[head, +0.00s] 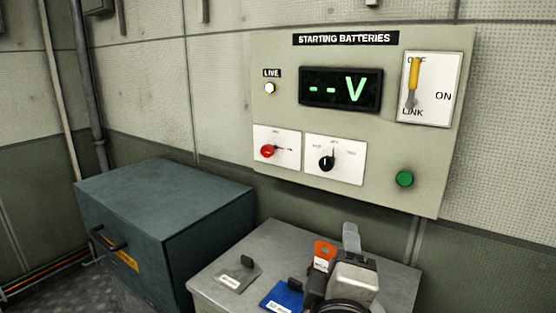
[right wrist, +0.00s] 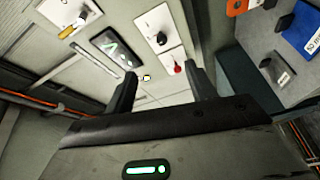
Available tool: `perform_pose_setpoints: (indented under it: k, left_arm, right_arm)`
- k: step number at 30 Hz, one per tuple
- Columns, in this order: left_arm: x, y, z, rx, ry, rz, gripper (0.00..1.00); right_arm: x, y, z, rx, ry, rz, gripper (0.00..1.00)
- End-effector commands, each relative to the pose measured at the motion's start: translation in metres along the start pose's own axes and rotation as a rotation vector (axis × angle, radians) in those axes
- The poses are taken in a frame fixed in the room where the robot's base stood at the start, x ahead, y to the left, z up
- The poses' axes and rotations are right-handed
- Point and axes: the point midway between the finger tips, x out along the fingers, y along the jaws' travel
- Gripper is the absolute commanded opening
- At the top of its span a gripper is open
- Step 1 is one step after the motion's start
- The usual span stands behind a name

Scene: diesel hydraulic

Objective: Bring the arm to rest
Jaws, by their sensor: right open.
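My right gripper (head: 351,246) is low at the right of the middle in the head view, in front of the grey bench top. In the right wrist view its two dark fingers (right wrist: 161,86) stand apart with nothing between them. The panel labelled STARTING BATTERIES (head: 290,110) is on the wall behind, seen tilted in the wrist view. The gripper appears apart from the panel. My left gripper is not in view.
The grey bench (head: 240,258) holds a grey tag (head: 238,276), a blue tag (head: 283,296) and an orange tag (head: 323,252), partly hidden by my gripper. A blue-grey box (head: 165,205) stands left. The panel has a yellow-handled lever (head: 414,75), knobs and a green button (head: 404,179).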

Motion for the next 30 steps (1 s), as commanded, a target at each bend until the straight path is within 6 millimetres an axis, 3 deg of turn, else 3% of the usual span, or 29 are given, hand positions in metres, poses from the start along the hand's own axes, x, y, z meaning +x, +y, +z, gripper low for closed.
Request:
perform_pose_setpoints:
  k: [3,8,14,21,30]
  left_arm:
    - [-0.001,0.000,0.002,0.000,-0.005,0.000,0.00]
    - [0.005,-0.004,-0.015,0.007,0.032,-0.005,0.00]
    - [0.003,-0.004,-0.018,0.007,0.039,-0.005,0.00]
    - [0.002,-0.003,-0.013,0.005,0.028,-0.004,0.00]
    - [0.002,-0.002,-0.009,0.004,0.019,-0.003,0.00]
  right_arm:
    - [-0.001,-0.028,0.023,0.081,-0.047,-0.120,0.56]
    - [-0.009,-0.065,0.053,0.198,-0.122,-0.278,0.56]
    - [-0.035,-0.119,0.098,0.380,-0.260,-0.510,0.56]
    - [-0.100,-0.181,0.156,0.637,-0.510,-0.807,0.56]
    - [-0.193,-0.214,0.205,0.887,-0.834,-1.072,0.56]
